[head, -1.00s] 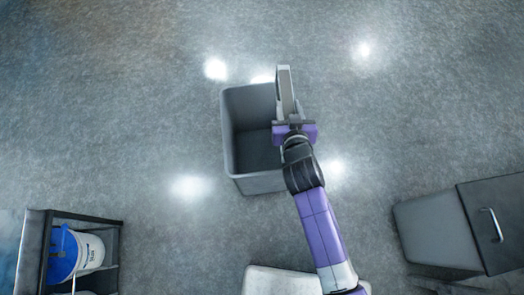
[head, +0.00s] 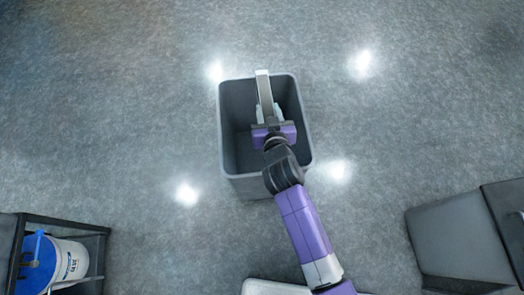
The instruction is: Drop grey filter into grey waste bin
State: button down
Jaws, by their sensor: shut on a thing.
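The grey waste bin (head: 229,165) stands open on the floor in the middle of the head view. My gripper (head: 266,115) is over the bin's opening, right of its centre. It is shut on the grey filter (head: 263,86), a narrow light-grey piece that points toward the bin's far rim. The filter appears above the opening; its exact height over the rim cannot be told. My gripper and arm hide part of the bin's inside and its near right rim.
A dark shelf unit (head: 75,221) with a blue-and-white bucket (head: 72,260) stands at the lower left. A grey cabinet (head: 455,240) with a handle stands at the lower right. The floor (head: 120,100) around the bin is clear.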

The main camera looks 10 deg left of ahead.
jog(key=shift+w+f+b, duration=0.1)
jog(key=shift+f+b, duration=0.35)
jog(key=shift+f, duration=0.45)
jog(key=c, duration=0.9)
grip_release()
jog(key=shift+o, duration=0.3)
jog(key=shift+d, duration=0.1)
jog(key=shift+p+v, duration=0.95)
jog(key=shift+v, duration=2.95)
